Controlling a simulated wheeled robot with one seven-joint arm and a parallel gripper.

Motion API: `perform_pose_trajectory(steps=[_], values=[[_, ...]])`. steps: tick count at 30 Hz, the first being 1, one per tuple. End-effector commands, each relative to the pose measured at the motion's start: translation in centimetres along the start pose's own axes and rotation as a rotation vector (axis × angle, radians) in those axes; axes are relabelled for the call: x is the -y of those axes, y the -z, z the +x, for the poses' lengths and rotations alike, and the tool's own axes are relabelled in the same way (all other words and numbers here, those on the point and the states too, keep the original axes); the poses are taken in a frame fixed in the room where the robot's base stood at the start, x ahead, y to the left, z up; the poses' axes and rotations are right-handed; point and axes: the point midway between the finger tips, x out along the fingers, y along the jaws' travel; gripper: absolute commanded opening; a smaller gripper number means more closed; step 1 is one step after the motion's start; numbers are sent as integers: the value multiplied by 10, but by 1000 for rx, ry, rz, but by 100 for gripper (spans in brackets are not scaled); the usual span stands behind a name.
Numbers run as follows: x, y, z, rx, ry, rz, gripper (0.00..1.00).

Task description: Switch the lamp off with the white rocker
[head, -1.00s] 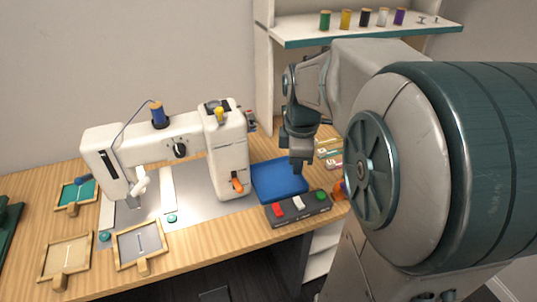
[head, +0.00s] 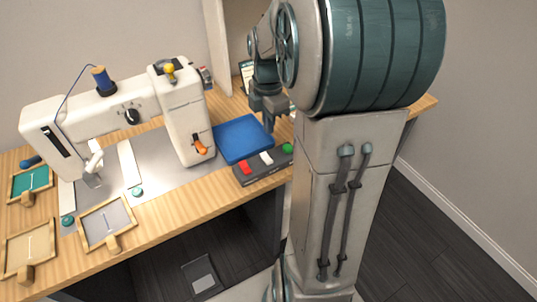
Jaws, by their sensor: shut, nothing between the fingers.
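The box lies near the table's front edge. My gripper (head: 269,126) is shut and empty, pointing down just behind the box, over the right edge of a blue pad (head: 240,139). It appears to be above the box and apart from the white rocker, though the exact height is hard to tell. No lamp can be made out in this view.
Several framed paddles, such as a grey one (head: 107,225), lie at the front left. My arm hides the table to the right.

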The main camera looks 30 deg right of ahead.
Motion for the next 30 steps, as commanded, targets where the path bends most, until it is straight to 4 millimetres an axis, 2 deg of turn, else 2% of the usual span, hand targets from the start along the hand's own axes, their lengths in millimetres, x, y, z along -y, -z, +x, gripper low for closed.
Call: perform_pose_trajectory(steps=[1,9,15,21,30], values=[[1,0,12,-2,5,0,0],[1,1,71,-2,6,-2,0],[1,1,103,-2,4,0,0],[1,0,117,0,2,0,0],[0,0,119,0,1,0,0]])
